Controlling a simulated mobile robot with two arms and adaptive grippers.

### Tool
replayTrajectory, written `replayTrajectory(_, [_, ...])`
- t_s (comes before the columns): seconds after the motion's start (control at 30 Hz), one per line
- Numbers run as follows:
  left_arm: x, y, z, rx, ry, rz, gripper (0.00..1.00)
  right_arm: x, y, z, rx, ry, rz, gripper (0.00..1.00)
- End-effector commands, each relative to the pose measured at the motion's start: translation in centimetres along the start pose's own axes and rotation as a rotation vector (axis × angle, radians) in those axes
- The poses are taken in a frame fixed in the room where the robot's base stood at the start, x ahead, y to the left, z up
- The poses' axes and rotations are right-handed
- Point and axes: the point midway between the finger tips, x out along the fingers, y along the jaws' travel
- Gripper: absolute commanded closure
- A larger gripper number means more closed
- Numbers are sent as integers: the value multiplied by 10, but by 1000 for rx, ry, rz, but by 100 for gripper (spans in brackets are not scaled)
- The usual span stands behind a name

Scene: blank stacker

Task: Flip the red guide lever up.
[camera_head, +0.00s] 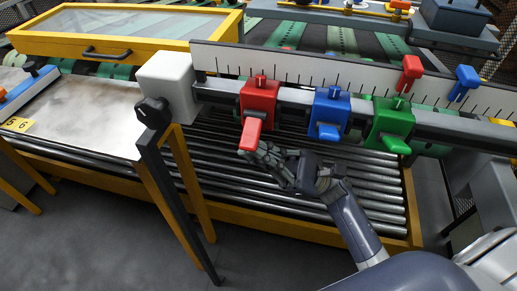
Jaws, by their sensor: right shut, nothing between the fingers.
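The red guide block (260,99) sits on a dark rail below a white ruler. Its red lever (250,134) points down and toward me. My right gripper (262,155) is shut and empty. Its fingertips are just below and right of the lever's lower end. I cannot tell whether they touch it. My left gripper is not in view.
Blue (329,113) and green (391,124) guide blocks sit right of the red one, levers down. Another red lever (409,73) and blue lever (463,83) stand raised behind. Metal rollers (230,163) lie below. A white box (167,84) with a black knob is at left.

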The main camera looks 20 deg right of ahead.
Motion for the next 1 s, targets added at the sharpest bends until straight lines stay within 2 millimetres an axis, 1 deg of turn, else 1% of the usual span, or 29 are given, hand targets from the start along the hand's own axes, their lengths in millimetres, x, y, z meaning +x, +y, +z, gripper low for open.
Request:
replayTrajectory(0.3, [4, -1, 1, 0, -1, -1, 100, 6, 9, 7, 123, -4, -125, 100])
replayTrajectory(0.47, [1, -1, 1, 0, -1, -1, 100, 14, 13, 15, 230, -5, -230, 100])
replayTrajectory(0.67, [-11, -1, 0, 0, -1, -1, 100, 23, 16, 24, 364, -3, -366, 100])
replayTrajectory(1.0, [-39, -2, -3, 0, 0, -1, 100, 36, 16, 36, 555, -2, -555, 100])
